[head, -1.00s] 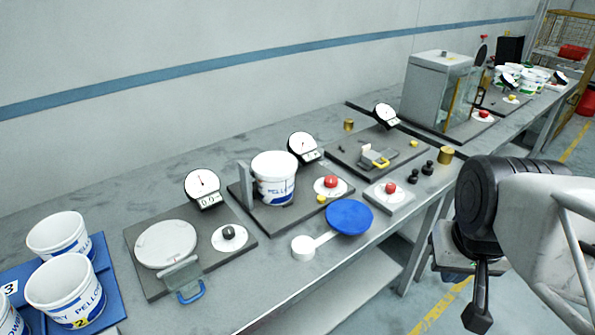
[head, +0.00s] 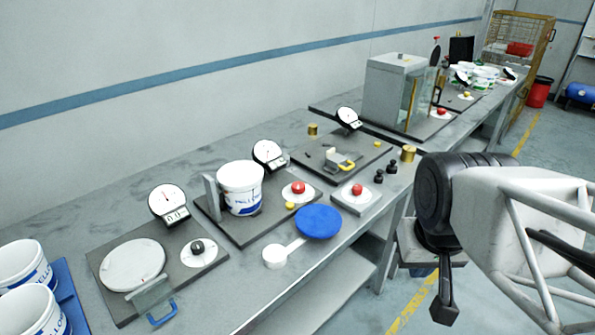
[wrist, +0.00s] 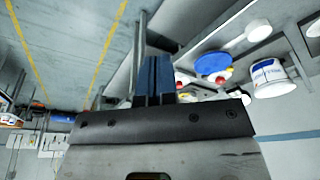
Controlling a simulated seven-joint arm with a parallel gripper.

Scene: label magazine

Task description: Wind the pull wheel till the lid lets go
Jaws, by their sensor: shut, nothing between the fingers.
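My gripper (wrist: 153,72) shows in the wrist view as two dark blue fingers pressed together, shut and empty. It is off the bench's front side, touching nothing. In the head view my arm is at the right, and the fingers cannot be made out. No part is clearly a pull wheel. A blue disc (head: 318,222), perhaps a lid, lies near the front edge with a white arm; it also shows in the wrist view (wrist: 212,64). A white bucket (head: 240,188) stands on a dark plate beside an upright grey plate. No lid can be made out on it.
A station with a round pale platter (head: 133,264), dark knob (head: 197,247) and dial (head: 168,202) stands left. Red buttons (head: 298,188), a yellow-handled clamp (head: 342,161) and a glass-sided cabinet (head: 398,92) stand along the bench. Open floor lies to the right.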

